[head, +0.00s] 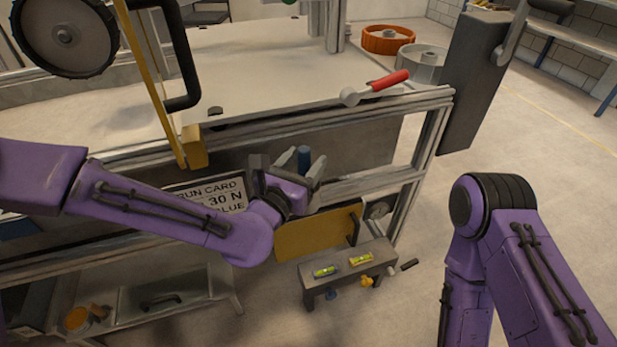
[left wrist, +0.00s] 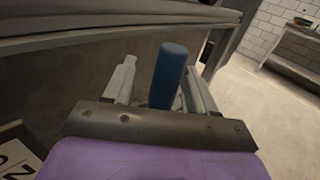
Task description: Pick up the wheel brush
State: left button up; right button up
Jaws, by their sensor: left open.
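A blue upright cylinder (head: 304,155) stands at my left gripper in the head view. It looks like the wheel brush's handle, but its lower part is hidden, so I cannot be sure. In the left wrist view the blue cylinder (left wrist: 168,75) rises between the two fingers. My left gripper (head: 290,168) is open, with one finger on each side of it. The gripper (left wrist: 160,90) shows gaps beside the cylinder in the left wrist view. My right arm shows at the lower right of the head view, but its gripper is out of frame.
Open floor lies to the right.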

pick_arm(q)
jog(key=shift+s+r, duration=0.2)
jog(key=shift+s, duration=0.05)
jog(key=shift+c, duration=0.6)
jog(key=shift+s+r, duration=0.1)
jog(key=shift+s, duration=0.05)
jog(key=c, duration=0.5)
jog(key=shift+d, duration=0.15)
jog(key=c, duration=0.4)
